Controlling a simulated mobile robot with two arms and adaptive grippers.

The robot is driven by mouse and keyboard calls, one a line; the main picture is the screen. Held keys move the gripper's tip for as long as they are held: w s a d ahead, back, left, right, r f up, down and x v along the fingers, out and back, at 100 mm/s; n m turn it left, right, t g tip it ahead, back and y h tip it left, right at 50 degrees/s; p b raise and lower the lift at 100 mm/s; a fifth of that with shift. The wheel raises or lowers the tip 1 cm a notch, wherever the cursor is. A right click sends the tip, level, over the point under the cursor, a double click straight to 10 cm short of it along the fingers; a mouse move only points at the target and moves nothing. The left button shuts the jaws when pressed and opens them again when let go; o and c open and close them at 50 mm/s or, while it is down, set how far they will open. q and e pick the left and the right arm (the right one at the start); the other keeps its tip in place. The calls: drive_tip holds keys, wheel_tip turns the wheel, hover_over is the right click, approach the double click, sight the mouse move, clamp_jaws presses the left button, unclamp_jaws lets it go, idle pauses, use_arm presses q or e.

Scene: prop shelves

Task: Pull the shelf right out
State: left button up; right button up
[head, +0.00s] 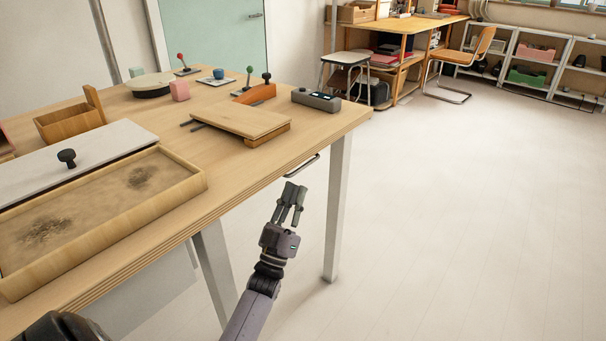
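My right gripper is not in view.
White table legs (338,205) stand near my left gripper. The tabletop holds a sand tray (195,187), a wooden board (240,119), a grey device (316,100) and small levers. Open floor lies to the right. A chair (462,68) and shelving (555,62) stand far back.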

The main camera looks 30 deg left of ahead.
use_arm(q)
drive_tip(key=x, duration=0.5)
drive_tip(key=shift+w+r, duration=0.2)
drive_tip(key=shift+w, duration=0.1)
drive_tip(key=shift+c, duration=0.2)
clamp_jaws()
